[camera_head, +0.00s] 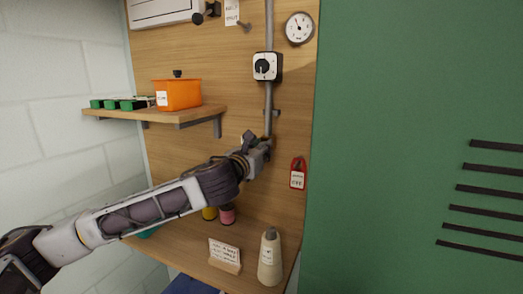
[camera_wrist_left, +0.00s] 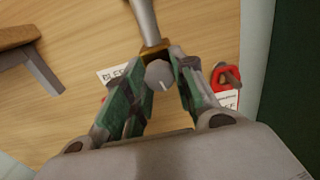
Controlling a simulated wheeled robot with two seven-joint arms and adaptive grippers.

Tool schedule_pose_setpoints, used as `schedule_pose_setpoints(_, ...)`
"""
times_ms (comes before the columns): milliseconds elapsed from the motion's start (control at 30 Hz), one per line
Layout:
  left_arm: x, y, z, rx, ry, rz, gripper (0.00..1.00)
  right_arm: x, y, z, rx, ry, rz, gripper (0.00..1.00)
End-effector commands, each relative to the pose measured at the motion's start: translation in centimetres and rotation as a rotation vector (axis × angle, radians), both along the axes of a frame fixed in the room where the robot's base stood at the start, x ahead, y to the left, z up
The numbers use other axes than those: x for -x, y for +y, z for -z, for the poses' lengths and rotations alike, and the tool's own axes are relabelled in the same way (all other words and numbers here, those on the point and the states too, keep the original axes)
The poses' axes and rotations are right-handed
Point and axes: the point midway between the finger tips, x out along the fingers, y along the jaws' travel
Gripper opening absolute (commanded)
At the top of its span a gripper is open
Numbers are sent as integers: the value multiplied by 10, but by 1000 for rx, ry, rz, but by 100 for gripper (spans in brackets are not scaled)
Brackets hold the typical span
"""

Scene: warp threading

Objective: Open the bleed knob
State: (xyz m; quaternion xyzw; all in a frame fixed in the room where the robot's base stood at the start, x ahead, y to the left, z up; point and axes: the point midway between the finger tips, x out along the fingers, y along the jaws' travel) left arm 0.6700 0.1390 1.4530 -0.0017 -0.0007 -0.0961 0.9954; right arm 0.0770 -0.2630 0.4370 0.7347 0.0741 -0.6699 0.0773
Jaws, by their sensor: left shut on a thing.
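The bleed knob (camera_wrist_left: 158,74) is a small grey round knob with a pale pointer line, below a brass fitting (camera_wrist_left: 155,50) at the end of a grey pipe (camera_wrist_left: 144,20). My left gripper (camera_wrist_left: 162,78) is shut on the knob, with one green-padded finger on each side. A white label (camera_wrist_left: 112,73) beginning "BLE" is partly hidden behind the left finger. In the head view my left gripper (camera_head: 264,147) is at the lower end of the vertical pipe (camera_head: 268,105), and it hides the knob there. My right gripper is not in view.
A red lock with a tag (camera_head: 298,174) hangs just right of the gripper. A switch box (camera_head: 266,67) and gauge (camera_head: 299,28) are above. A shelf (camera_head: 165,117) with an orange box (camera_head: 178,95) is at left. A cone of thread (camera_head: 270,258) stands below.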

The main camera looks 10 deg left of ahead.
Motion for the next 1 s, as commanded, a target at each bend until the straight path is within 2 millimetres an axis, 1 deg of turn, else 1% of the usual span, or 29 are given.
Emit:
schedule_pose_setpoints(33, 0, -1, 5, -14, 6, 1, 3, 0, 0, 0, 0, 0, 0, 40)
schedule_pose_setpoints(200, 0, -1, 5, -44, 2, 2, 3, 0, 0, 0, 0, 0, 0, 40)
schedule_pose_setpoints(567, 0, -1, 6, -48, 2, 2, 3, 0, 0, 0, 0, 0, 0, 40)
schedule_pose_setpoints(600, 0, -1, 6, -48, 2, 2, 28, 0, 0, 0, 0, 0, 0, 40)
schedule_pose_setpoints(767, 0, -1, 5, -48, 0, 2, 48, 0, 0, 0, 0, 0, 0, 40)
schedule_pose_setpoints(1000, 0, 0, 2, -47, -5, 1, 49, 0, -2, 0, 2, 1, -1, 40)
